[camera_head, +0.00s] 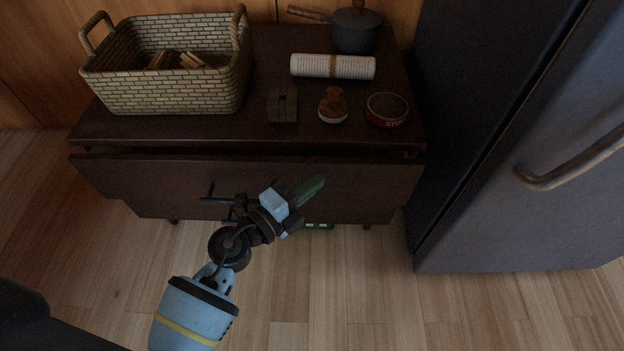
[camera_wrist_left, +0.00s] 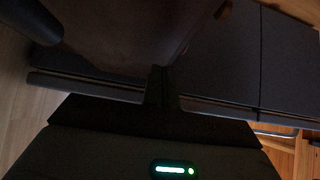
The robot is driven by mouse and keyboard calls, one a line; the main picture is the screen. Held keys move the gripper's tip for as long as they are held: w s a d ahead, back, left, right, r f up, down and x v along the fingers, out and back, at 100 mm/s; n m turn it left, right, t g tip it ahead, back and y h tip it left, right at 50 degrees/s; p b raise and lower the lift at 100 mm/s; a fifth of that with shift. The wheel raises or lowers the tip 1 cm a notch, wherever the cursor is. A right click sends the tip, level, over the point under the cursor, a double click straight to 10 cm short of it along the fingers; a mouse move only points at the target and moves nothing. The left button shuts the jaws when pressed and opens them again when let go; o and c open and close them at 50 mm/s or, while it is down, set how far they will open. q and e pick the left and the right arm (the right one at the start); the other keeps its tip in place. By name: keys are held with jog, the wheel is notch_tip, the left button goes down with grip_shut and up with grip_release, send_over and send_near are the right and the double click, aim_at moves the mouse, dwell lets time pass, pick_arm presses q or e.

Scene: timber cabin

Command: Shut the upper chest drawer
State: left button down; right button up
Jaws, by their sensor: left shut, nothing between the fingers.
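The dark brown chest (camera_head: 105,128) stands against the wall in the head view. Its upper drawer (camera_head: 130,178) stands out a little, with a narrow dark gap between its front and the chest top. My left gripper (camera_head: 309,190) is over the right half of the drawer front, shut and empty. In the left wrist view the gripper (camera_wrist_left: 160,88) points at a dark surface. I cannot tell whether the fingertips touch the drawer. My left forearm and wrist hide part of the drawer front. My right gripper is not in view.
On the chest top are a woven basket (camera_head: 170,94), a dark pan (camera_head: 354,29), a white roll (camera_head: 312,66), a small block (camera_head: 282,106), a wooden-handled brush (camera_head: 333,106) and a round tin (camera_head: 387,109). A grey fridge (camera_head: 500,215) stands close right.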

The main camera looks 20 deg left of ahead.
aim_at(305, 167)
pick_arm(q)
jog(key=shift+w+a, duration=0.15)
jog(key=shift+w, duration=0.65)
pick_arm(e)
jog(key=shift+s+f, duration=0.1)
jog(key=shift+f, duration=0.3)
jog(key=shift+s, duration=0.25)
pick_arm(q)
jog(key=shift+w+a, duration=0.1)
jog(key=shift+w, duration=0.25)
jog(key=w, duration=0.3)
jog(key=shift+a, duration=0.4)
jog(key=shift+w+a+r, duration=0.15)
jog(key=shift+w+r, duration=0.05)
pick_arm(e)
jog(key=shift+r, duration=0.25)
pick_arm(q)
jog(key=shift+a, duration=0.1)
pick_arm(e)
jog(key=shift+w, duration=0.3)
